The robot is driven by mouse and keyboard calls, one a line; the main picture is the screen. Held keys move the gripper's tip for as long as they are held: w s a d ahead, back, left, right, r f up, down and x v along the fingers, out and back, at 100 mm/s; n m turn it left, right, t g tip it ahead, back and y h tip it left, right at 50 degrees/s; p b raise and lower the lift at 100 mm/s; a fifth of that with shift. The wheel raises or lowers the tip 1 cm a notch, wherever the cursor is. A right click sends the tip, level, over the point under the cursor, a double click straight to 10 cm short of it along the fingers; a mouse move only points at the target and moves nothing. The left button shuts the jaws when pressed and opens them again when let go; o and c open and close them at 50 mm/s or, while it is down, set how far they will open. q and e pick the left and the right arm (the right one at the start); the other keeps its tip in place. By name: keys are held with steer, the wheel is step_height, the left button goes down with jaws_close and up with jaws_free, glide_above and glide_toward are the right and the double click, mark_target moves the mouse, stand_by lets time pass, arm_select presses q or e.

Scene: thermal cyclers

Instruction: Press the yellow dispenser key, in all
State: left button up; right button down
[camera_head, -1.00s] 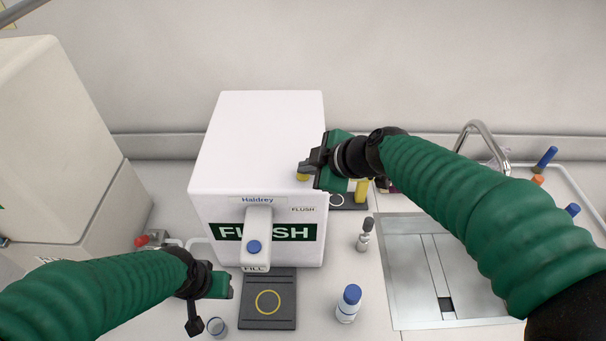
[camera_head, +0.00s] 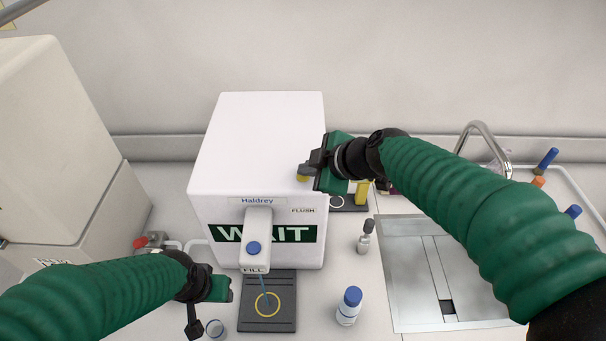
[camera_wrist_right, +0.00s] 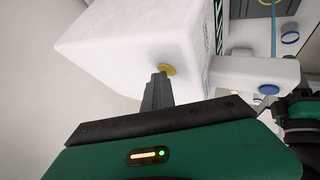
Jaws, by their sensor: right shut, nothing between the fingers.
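The white Haldrey dispenser (camera_head: 258,140) stands in the middle of the bench. Its front display (camera_head: 228,233) reads WAIT. The yellow key (camera_head: 302,178) is on its right side near the front, by the FLUSH label, and also shows in the right wrist view (camera_wrist_right: 168,69). My right gripper (camera_head: 309,170) is shut and empty, its fingertips at the yellow key and partly covering it; they appear to touch it. A blue key (camera_head: 253,248) is on the front spout above the FILL label. A thin blue stream falls from the spout. My left gripper (camera_head: 222,289) hangs left of the dark pad; its fingers are unclear.
The dark pad (camera_head: 250,321) with a yellow ring lies under the spout. A sink (camera_head: 410,280) is at the right. A large beige machine (camera_head: 50,130) is at the left.

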mark_target(306, 179)
steer(key=shift+a+r+p, duration=0.15)
steer(key=shift+r+p, duration=0.15)
steer(key=shift+r, duration=0.5)
steer(key=shift+r, duration=0.1)
steer(key=shift+r+p, duration=1.35)
steer(key=shift+r, duration=1.1)
steer(key=shift+f, duration=0.1)
